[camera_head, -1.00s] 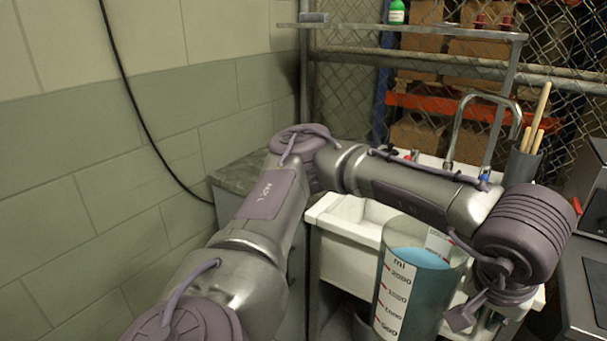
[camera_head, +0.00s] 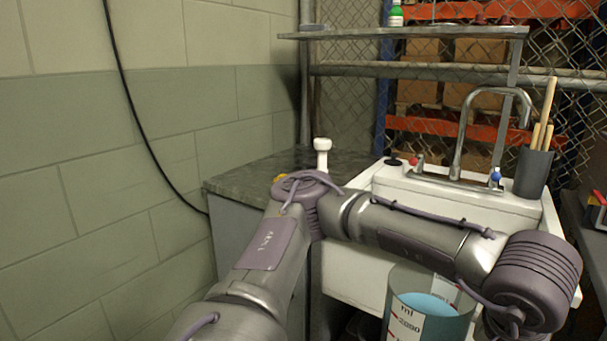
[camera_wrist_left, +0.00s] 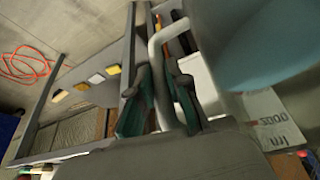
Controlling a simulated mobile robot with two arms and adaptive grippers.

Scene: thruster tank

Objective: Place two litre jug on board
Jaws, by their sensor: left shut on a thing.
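The two litre jug (camera_head: 428,308) is a clear cylinder with a white ml scale and blue liquid, at the bottom of the head view. It looks upright in front of the white sink, and its lower part is cut off. My left gripper (camera_wrist_left: 161,95) is shut on the jug's handle (camera_wrist_left: 163,62), with a green pad on each side. The jug's blue body (camera_wrist_left: 270,38) and its scale label (camera_wrist_left: 275,118) show at the right of the left wrist view. I cannot pick out a board for certain. My right gripper is not in view.
The white sink (camera_head: 520,214) has a tap (camera_head: 459,140) and a dark cup of sticks (camera_head: 533,172). A grey counter (camera_head: 250,176) lies to its left, with a white knobbed object (camera_head: 322,155).

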